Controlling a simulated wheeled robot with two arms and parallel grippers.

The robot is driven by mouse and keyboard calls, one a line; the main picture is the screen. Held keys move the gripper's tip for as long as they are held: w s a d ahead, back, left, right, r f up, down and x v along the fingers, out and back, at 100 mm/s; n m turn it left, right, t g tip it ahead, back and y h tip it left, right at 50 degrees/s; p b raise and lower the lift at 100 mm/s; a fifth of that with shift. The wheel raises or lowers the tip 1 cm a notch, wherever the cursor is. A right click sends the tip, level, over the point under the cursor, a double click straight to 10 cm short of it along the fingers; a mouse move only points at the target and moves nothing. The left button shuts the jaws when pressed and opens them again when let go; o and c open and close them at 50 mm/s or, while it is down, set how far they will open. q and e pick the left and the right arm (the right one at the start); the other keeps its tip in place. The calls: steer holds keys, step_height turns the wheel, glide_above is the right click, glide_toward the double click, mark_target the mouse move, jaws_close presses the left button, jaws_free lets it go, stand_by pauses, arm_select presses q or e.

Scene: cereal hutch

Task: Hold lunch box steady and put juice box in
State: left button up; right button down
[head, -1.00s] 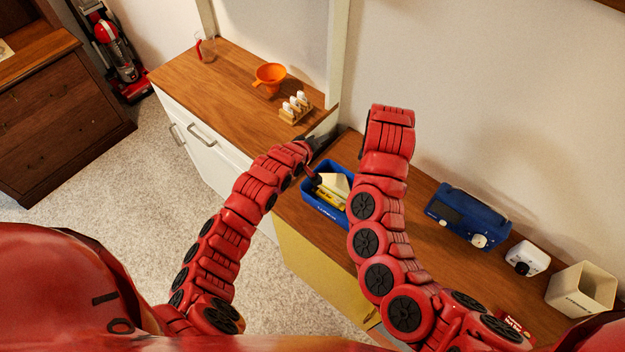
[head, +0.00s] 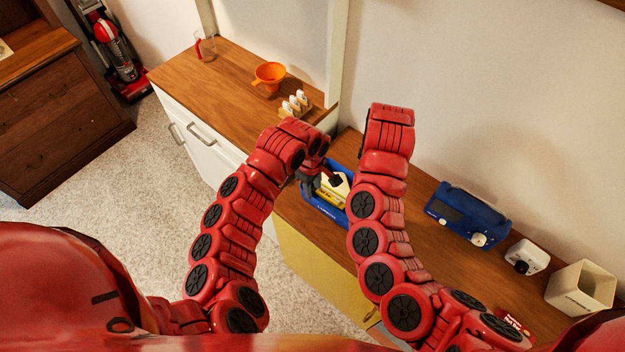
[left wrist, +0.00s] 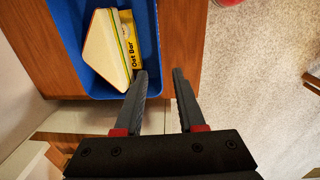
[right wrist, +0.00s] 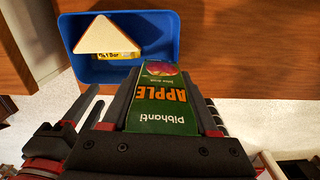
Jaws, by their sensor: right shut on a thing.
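The blue lunch box (head: 325,210) stands on the brown counter. Inside are a triangular sandwich (left wrist: 103,50) and a yellow oat bar (left wrist: 130,38). My left gripper (left wrist: 160,75) is open, with its fingers at a corner of the lunch box, by the wall; I cannot tell whether they touch it. It also shows at the left in the right wrist view (right wrist: 85,108). My right gripper (right wrist: 165,80) is shut on a green apple juice box (right wrist: 162,105), held beside the lunch box's near long wall in that view. In the head view my right arm hides the juice box.
A toast rack (head: 295,104), an orange funnel (head: 269,75) and a glass jug (head: 205,47) stand on the left counter. A blue radio (head: 468,215), a white device (head: 527,258) and a cream bin (head: 581,288) stand to the right.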

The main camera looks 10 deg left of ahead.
mark_target(313, 198)
arm_select(q)
steer(key=f, duration=0.8)
steer(key=shift+w+d, duration=0.1)
steer(key=shift+w, duration=0.1)
jaws_close()
stand_by(1.4)
